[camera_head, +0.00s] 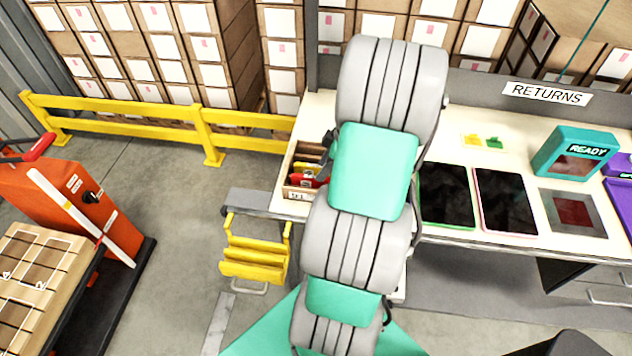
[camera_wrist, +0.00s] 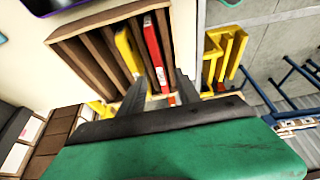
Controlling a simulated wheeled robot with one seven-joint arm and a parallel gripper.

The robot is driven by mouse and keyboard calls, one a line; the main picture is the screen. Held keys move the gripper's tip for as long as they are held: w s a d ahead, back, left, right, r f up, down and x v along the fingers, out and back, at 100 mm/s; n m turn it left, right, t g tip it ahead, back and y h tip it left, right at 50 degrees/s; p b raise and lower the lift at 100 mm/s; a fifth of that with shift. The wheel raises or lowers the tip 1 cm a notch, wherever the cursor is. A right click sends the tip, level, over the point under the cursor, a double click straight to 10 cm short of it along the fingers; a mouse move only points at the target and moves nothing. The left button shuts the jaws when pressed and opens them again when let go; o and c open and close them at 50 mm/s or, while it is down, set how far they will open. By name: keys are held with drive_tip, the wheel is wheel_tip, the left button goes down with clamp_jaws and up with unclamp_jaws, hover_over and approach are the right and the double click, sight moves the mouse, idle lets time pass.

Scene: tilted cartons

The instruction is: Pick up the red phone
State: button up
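The red phone (camera_wrist: 154,50) stands on edge in a slot of a wooden slotted box (camera_wrist: 90,28), beside a yellow phone (camera_wrist: 127,50). In the head view, the red phone (camera_head: 303,181) and the yellow phone (camera_head: 309,168) show in the box at the table's left end, partly hidden by my arm. My gripper (camera_wrist: 161,78) is open in the wrist view. Its two dark fingers are apart, with the red phone's near end in line with the gap between them. I cannot tell whether a finger touches either phone. The gripper is mostly hidden in the head view.
The pale table (camera_head: 455,150) bears two dark tablets (camera_head: 447,195), a grey tray (camera_head: 573,213), a teal READY box (camera_head: 575,153) and small yellow and green items. A yellow step stool (camera_head: 254,255) stands by the table's left end. A yellow rail and stacked cartons are behind.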

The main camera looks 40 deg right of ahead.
sight(316, 184)
drive_tip(key=x, duration=0.3)
drive_tip(key=shift+f+p, duration=0.35)
clamp_jaws()
